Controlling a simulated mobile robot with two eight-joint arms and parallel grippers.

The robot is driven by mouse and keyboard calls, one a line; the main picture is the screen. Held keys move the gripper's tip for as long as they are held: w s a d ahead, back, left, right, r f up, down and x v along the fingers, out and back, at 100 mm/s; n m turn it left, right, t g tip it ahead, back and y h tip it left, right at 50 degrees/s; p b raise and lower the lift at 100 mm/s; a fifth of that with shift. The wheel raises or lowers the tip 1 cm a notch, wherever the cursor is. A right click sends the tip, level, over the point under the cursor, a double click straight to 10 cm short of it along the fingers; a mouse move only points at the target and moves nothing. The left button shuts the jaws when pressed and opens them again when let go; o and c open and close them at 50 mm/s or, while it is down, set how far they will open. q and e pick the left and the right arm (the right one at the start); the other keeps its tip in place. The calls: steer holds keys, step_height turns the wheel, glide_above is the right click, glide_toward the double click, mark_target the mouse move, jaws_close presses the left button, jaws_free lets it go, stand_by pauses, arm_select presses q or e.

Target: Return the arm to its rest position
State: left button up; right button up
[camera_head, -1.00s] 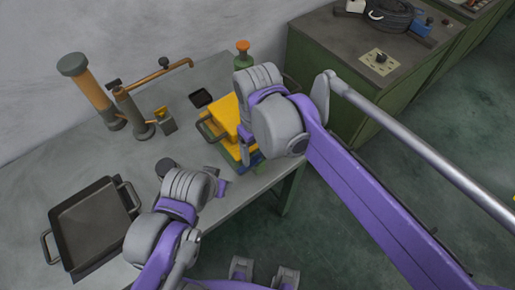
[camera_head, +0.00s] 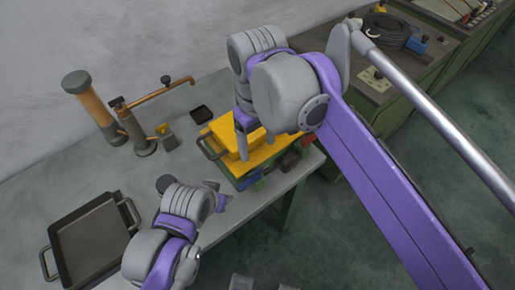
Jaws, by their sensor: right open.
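My right arm comes in from the right, with its wrist raised over the table (camera_head: 277,197). My left arm comes in from the bottom left, low over the front edge. My left gripper (camera_head: 222,202) shows only as a small part beyond its wrist, and its jaws cannot be made out.
A dark metal tray (camera_head: 92,243) with handles lies at the left. An orange-and-grey cylinder (camera_head: 91,100) and a post with a bronze arm (camera_head: 160,93) stand at the back. A small black dish (camera_head: 201,114) lies near the boxes. A green cabinet (camera_head: 405,75) stands at the back right.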

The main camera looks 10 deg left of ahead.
stand_by(0.5)
steer(key=s+d+f+m+t, duration=0.1)
steer(key=s+d+f+m, duration=0.1)
steer(key=d+f, duration=0.4)
steer(key=s+d+f+m+t, duration=0.2)
steer(key=d+f+m, duration=0.3)
steer(key=d, duration=0.7)
steer(key=s+d+f+m+t, duration=0.2)
steer(key=s+d+f+m, duration=0.1)
steer(key=d+f, duration=0.4)
steer(key=shift+d+m, duration=0.3)
steer(key=shift+d, duration=0.6)
